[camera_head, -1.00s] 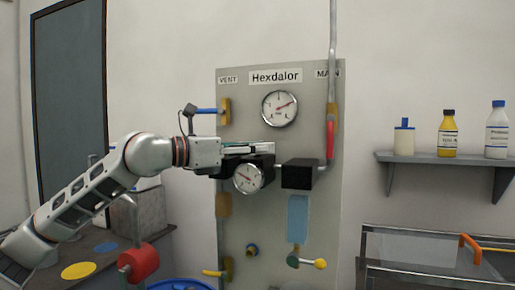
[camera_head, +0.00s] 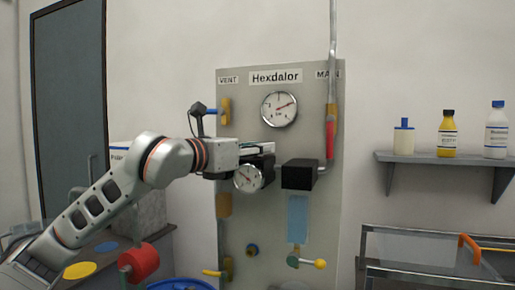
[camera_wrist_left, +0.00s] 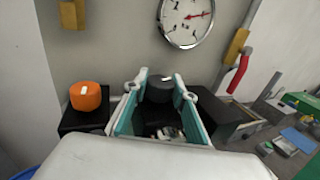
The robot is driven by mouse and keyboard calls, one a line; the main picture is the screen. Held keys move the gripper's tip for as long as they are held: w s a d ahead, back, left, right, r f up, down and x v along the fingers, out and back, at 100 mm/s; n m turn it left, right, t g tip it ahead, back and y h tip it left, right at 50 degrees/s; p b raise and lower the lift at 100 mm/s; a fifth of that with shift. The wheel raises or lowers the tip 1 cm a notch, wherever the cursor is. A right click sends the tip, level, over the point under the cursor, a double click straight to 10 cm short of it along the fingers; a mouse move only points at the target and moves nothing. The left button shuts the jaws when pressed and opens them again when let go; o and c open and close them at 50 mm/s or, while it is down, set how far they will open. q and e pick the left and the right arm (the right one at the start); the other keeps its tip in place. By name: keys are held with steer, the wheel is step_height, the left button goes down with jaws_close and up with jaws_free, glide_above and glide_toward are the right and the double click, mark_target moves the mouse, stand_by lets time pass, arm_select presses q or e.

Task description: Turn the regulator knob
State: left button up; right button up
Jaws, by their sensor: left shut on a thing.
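The grey panel (camera_head: 275,220) labelled Hexdalor carries a black regulator body (camera_head: 265,164) with a small round gauge (camera_head: 248,179) on its front. My left gripper (camera_head: 264,149) reaches in from the left at the top of this body. In the left wrist view the left gripper's teal-lined fingers (camera_wrist_left: 162,98) stand on both sides of a dark round knob (camera_wrist_left: 160,87) with a small white mark, and are shut on it. In the head view the gripper hides the knob. My right gripper is not in view.
An orange knob (camera_wrist_left: 86,96) on a black block sits just left of the gripper in the wrist view. A second black block (camera_head: 300,174) is to the right. A larger gauge (camera_head: 280,109) is above, and a red-handled valve (camera_head: 330,138) stands on a pipe.

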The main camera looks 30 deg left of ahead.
arm_select(q)
steer(key=shift+f, duration=0.1)
steer(key=o, duration=0.8)
steer(key=shift+o, duration=0.2)
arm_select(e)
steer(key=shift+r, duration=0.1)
arm_select(q)
steer(key=s+a, duration=0.1)
steer(key=s, duration=1)
steer(key=shift+s+a, duration=0.2)
steer(key=shift+s, duration=0.2)
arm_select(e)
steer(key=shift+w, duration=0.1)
